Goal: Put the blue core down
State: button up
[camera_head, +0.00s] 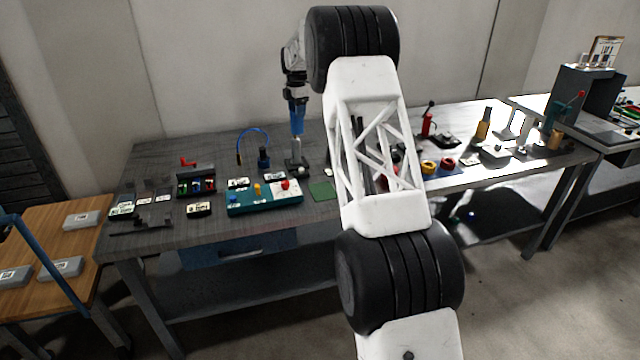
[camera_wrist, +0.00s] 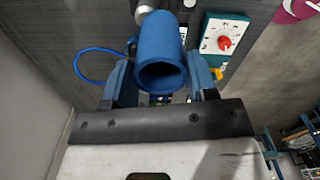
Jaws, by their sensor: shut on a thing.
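The blue core (camera_wrist: 161,58) is a hollow tube with its open end towards the wrist camera. My gripper (camera_wrist: 160,85) is shut on it, with one finger at each side. In the head view the blue core (camera_head: 297,118) hangs upright under my gripper (camera_head: 296,97), above the grey bench (camera_head: 240,222). A thin metal post (camera_head: 297,150) on a dark base shows directly below it. I cannot tell whether the core touches or surrounds the post. The core's lower end is hidden in the wrist view.
A teal control box (camera_head: 250,208) with a red knob stands in front of the post. A blue curved cable (camera_head: 252,130) rises to the left. Small parts and labels cover the bench's left side. My arm hides the bench's middle.

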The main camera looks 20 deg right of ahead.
jog(key=s+f, duration=0.3)
jog(key=s, duration=0.8)
jog(key=s+d+f, duration=0.1)
jog(key=s+f, duration=0.3)
jog(key=s, duration=0.7)
jog(key=s+d+f, duration=0.1)
jog(key=s+f, duration=0.3)
jog(key=s, duration=0.8)
jog(key=shift+d, duration=0.1)
jog(key=w+d+f, duration=0.1)
jog(key=w+d, duration=0.1)
jog(key=w, duration=1.3)
jog(key=shift+w+d+f, duration=0.15)
jog(key=shift+w+f, duration=0.1)
jog(key=shift+w, duration=0.15)
jog(key=shift+f, duration=1.8)
jog(key=shift+f, duration=0.1)
jog(key=o, duration=0.9)
